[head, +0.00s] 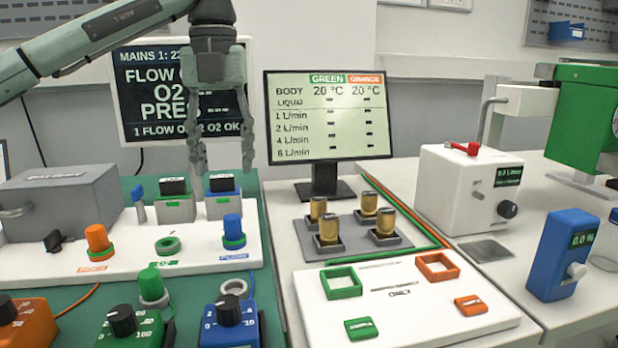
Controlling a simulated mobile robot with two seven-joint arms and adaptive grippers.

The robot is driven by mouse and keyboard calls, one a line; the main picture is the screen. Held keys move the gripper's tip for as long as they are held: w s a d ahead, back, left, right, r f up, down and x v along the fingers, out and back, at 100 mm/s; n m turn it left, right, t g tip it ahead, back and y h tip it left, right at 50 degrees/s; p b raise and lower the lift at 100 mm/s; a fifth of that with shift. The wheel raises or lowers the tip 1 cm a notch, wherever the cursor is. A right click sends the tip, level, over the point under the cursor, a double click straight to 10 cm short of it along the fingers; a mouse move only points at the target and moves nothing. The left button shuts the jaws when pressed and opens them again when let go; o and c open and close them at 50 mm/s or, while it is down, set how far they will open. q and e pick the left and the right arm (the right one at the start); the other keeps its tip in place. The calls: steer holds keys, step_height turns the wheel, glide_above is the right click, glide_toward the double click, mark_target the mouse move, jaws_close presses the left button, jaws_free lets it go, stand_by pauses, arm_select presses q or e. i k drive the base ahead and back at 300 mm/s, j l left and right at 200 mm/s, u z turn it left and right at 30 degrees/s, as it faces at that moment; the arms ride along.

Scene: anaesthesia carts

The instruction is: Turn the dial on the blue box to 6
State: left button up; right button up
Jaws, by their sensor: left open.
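A blue box (229,325) with a black dial (228,310) on top and white scale marks stands at the bottom centre-left, cut off by the picture's lower edge. The dial's exact setting is too small to read. Another blue box (557,258) stands at the right, with a display reading 0.0 % and a pale knob (575,271) on its side. My left gripper (223,168) is open and empty, fingers pointing down, in front of the dark screen and above the rear of the white panel. It is apart from both blue boxes. My right gripper is not in view.
A green box (130,332) with a black dial stands left of the front blue box. Gold cylinders (328,230) stand on a grey tray. A monitor (328,115) and a white box (465,190) stand farther back.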

mark_target(228, 312)
steer(key=k, duration=1.45)
